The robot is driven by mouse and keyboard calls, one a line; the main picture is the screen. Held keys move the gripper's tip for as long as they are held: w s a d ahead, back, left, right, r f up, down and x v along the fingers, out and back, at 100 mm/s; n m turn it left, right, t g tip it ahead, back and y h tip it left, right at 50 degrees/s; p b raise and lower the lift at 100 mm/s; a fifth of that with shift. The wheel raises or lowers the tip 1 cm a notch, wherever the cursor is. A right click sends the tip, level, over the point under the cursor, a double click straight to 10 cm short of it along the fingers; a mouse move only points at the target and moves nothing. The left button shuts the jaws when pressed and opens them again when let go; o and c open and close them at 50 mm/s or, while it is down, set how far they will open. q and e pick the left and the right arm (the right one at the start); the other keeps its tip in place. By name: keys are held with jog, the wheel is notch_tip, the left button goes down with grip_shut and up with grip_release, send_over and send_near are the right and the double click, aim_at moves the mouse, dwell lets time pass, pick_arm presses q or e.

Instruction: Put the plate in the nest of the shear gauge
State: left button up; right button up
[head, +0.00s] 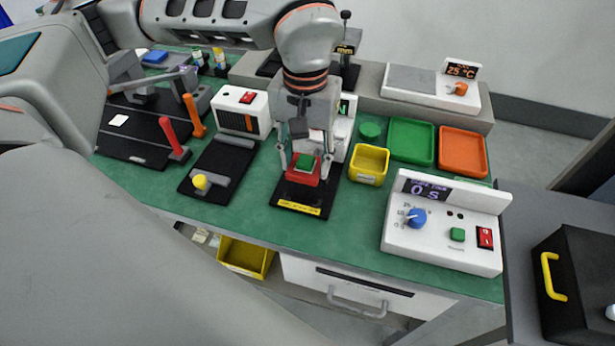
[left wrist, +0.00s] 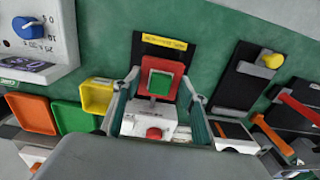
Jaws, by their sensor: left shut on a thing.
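The plate (head: 297,175), a red square with a green square in its middle, is between the fingertips of my left gripper (head: 305,165). The gripper comes down from above and is shut on its sides. In the left wrist view the plate (left wrist: 171,68) lies between the two fingertips (left wrist: 160,78). The shear gauge has a black base (head: 322,198) with a yellow label and a white body with a red button (left wrist: 154,133). The plate is over this base; the nest is hidden beneath it, and I cannot tell whether they touch. My right gripper is not in view.
A yellow tray (head: 368,177) stands close right of the gauge. Green (head: 411,160) and orange (head: 463,170) trays lie further right, with a white timer box (head: 440,240) in front. A black fixture with a yellow knob (head: 200,182) is at left. Green bench is free in front.

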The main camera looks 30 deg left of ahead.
aim_at(306, 189)
pick_arm(q)
jog(key=shift+f, duration=0.6)
notch_tip(306, 189, down, 4)
jog(key=shift+f+b, duration=0.1)
jog(key=shift+b, duration=0.3)
jog(key=shift+f, duration=0.15)
jog(key=o, duration=1.1)
